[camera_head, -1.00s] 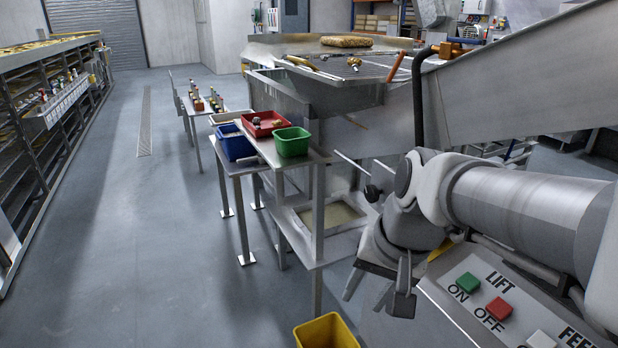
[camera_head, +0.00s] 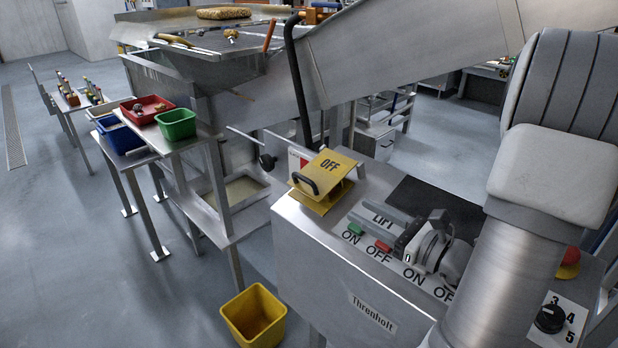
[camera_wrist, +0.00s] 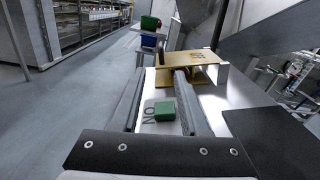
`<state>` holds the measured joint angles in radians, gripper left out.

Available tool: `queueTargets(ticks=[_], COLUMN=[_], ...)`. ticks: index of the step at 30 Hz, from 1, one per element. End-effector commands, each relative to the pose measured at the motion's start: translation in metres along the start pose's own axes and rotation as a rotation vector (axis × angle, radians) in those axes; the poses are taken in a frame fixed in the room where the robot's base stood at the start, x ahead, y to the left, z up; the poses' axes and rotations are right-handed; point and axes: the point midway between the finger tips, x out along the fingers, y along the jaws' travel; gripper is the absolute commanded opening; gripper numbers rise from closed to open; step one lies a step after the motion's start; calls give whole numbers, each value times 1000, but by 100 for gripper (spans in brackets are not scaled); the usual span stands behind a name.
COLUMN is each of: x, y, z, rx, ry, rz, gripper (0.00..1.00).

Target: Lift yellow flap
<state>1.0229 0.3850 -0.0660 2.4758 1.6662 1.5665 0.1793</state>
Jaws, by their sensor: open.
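The yellow flap (camera_head: 328,172) marked OFF sits on the far left corner of the control box top, tilted, with a black handle (camera_head: 305,184) on its front edge. It also shows in the wrist view (camera_wrist: 190,58), straight ahead beyond my fingers. My gripper (camera_head: 372,219) is open and empty, low over the LIFT buttons and pointing toward the flap, apart from it. In the wrist view my gripper (camera_wrist: 160,100) has its two fingers spread, with the green ON button (camera_wrist: 165,110) showing between them. What lies under the flap is mostly hidden.
The control box (camera_head: 320,255) carries the green button (camera_head: 355,229), a red button (camera_head: 383,245), a rotary knob (camera_head: 549,319) and a dark panel (camera_head: 440,205). A black upright lever (camera_head: 297,85) stands behind the flap. A yellow bin (camera_head: 254,315) is on the floor at left.

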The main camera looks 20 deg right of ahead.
Motion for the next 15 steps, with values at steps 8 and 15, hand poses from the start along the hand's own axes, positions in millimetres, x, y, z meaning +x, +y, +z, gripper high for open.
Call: queueTargets(ticks=[8,15], x=[40,94], y=[0,0], z=[-1,-1], rx=[0,0], ry=[-5,-4], rz=[-2,-1], gripper=[45,45])
